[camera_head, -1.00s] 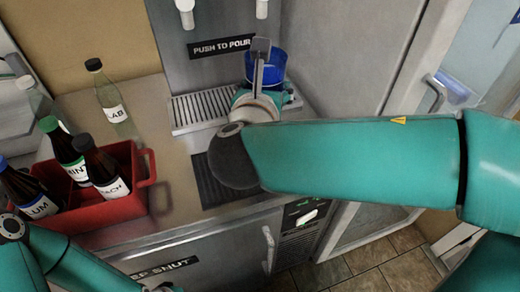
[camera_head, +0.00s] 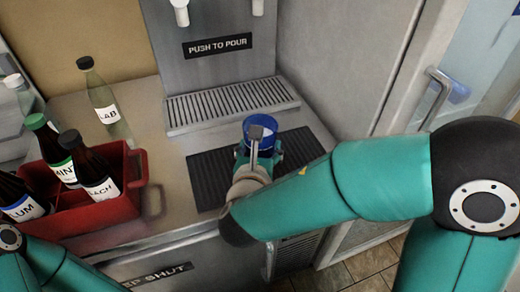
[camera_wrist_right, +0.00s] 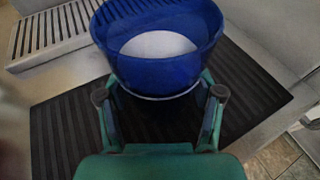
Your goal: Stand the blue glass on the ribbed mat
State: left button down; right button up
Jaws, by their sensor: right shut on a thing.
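The blue glass (camera_head: 261,128) is upright, with pale content or a pale bottom showing inside it. My right gripper (camera_head: 258,158) is shut on the glass; in the right wrist view its two fingers (camera_wrist_right: 160,98) sit either side of the lower part of the glass (camera_wrist_right: 158,60). The dark ribbed mat (camera_head: 208,180) lies on the counter under the glass and gripper, and it also shows in the right wrist view (camera_wrist_right: 62,140). I cannot tell whether the glass base touches the mat. My left gripper is out of view; only part of my left arm shows.
A metal drip grate (camera_head: 230,103) lies behind the mat, below the "PUSH TO POUR" dispenser (camera_head: 215,45). A red crate (camera_head: 125,205) with several dark bottles stands at the left. A clear bottle (camera_head: 104,108) stands behind it. The counter between crate and mat is clear.

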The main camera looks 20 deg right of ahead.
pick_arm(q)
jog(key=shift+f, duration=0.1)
pick_arm(e)
jog(key=shift+f, duration=0.15)
jog(key=o, duration=1.3)
